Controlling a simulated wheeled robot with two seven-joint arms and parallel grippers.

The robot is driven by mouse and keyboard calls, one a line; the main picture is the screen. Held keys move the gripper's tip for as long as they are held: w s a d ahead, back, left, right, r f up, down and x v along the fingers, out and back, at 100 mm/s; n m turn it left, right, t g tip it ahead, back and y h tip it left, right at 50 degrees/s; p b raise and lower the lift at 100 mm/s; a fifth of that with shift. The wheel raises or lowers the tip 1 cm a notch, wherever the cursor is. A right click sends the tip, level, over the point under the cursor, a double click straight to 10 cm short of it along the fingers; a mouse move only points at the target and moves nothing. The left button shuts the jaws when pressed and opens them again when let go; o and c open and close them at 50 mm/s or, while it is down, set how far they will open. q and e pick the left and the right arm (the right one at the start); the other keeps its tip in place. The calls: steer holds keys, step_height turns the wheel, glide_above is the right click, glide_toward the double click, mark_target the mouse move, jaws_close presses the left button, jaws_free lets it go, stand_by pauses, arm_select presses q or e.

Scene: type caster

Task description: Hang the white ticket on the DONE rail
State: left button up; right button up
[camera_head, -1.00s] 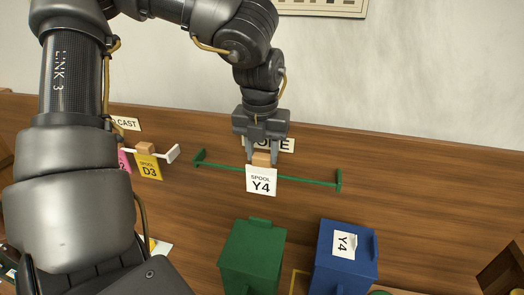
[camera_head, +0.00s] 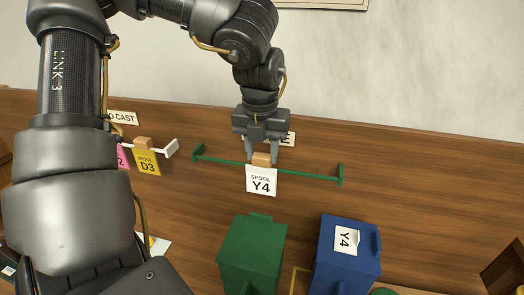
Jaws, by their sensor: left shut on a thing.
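My left gripper (camera_head: 262,158) is shut on the wooden block from above. Whether the block rests on the rail or is only close to it cannot be told. The DONE sign (camera_head: 290,138) behind the gripper is mostly hidden, with only its last letter showing. My right gripper is not in view.
A white rail (camera_head: 171,149) at the left carries a yellow ticket D3 (camera_head: 147,163) and a pink ticket (camera_head: 122,157). A green box (camera_head: 251,254) and a blue box (camera_head: 345,262) labelled Y4 stand below the green rail. My left arm covers the left side.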

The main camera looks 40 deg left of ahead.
arm_select(q)
steer(key=shift+f+b, duration=0.3)
steer(key=shift+f, duration=0.1)
steer(key=o, duration=1.3)
steer(key=shift+r, duration=0.1)
steer(key=shift+c, duration=0.2)
steer(key=shift+r+p, duration=1.85)
steer(key=shift+r, duration=1.15)
